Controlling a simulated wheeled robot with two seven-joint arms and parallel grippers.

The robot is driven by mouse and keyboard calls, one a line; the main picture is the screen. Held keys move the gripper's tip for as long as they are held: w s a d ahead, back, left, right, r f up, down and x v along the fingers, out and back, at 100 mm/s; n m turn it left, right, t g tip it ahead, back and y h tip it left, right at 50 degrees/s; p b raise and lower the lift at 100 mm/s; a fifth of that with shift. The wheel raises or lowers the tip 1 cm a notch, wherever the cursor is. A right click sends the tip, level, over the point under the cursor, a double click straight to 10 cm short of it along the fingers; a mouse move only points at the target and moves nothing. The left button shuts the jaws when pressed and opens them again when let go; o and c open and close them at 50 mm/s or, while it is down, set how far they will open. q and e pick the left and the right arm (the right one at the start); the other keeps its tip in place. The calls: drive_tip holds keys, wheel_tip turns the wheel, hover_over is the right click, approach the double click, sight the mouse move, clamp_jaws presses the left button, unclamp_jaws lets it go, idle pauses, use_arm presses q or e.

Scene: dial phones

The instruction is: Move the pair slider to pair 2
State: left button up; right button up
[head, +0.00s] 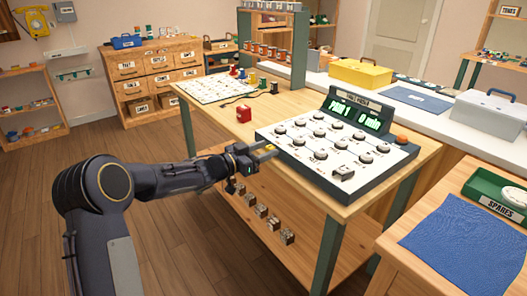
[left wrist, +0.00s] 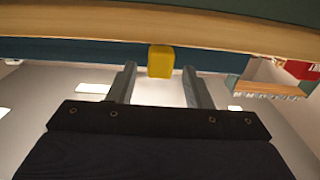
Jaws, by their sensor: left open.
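The test panel (head: 330,150) is a dark-sided box with a white top, several round dials and a green display (head: 355,113) that reads "PAIR 1". A small yellow knob, which looks like the pair slider (head: 269,148), is at the panel's near left side. In the left wrist view the yellow knob (left wrist: 161,62) shows between and just past the fingertips. My left gripper (head: 264,151) is open, with one finger on each side of the knob in that view. I cannot tell whether either finger touches it. My right gripper is not in view.
The panel stands on a wooden workbench (head: 200,118) with a red block (head: 244,114) and a white board (head: 213,88) to its left. A lower shelf holds several small metal items. A side table with a blue cloth (head: 470,243) is at the right. Floor is clear at left.

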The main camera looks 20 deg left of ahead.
sight(294, 160)
use_arm(q)
drive_tip(key=shift+c, duration=0.2)
clamp_jaws()
drive_tip(key=s+d+b, duration=0.1)
drive_tip(key=s+d, duration=0.1)
drive_tip(key=s+d+b, duration=0.1)
drive_tip(key=d, duration=0.1)
drive_tip(key=s+d+b, duration=0.1)
drive_tip(key=s+d, duration=0.1)
drive_tip(key=d, duration=0.1)
drive_tip(key=shift+s+d, duration=0.1)
drive_tip(key=shift+s, duration=0.2)
drive_tip(key=shift+o, duration=0.2)
unclamp_jaws()
drive_tip(key=p+v, duration=0.1)
drive_tip(key=v, duration=0.7)
